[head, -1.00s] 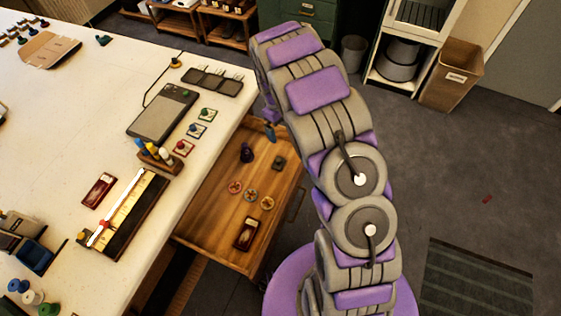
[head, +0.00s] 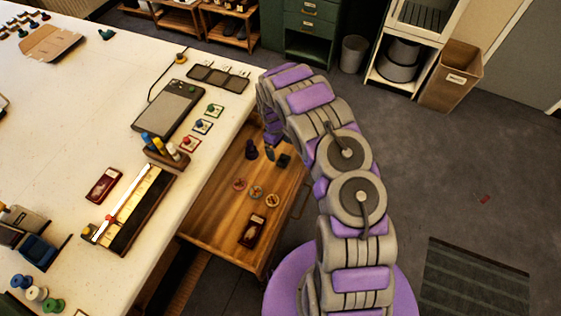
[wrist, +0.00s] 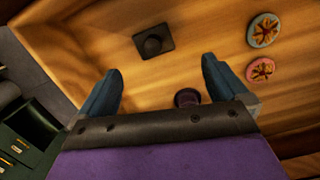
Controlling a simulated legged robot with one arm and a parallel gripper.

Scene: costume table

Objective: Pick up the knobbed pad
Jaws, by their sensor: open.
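The knobbed pad (wrist: 153,42) is a small dark square with a round knob on top. It lies flat on the wooden drawer floor, and in the head view (head: 284,160) it is near the drawer's far right side. My gripper (wrist: 161,68) is open and empty, with its two blue fingers apart. In the wrist view the pad appears just beyond the fingertips, within the span between them. In the head view my gripper (head: 270,150) is low over the drawer, close beside the pad and partly hidden by my arm.
The open drawer (head: 215,213) also holds a dark purple pawn-like piece (head: 251,149), which shows between my finger bases in the wrist view (wrist: 188,97). The white table (head: 95,150) borders the drawer's left.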

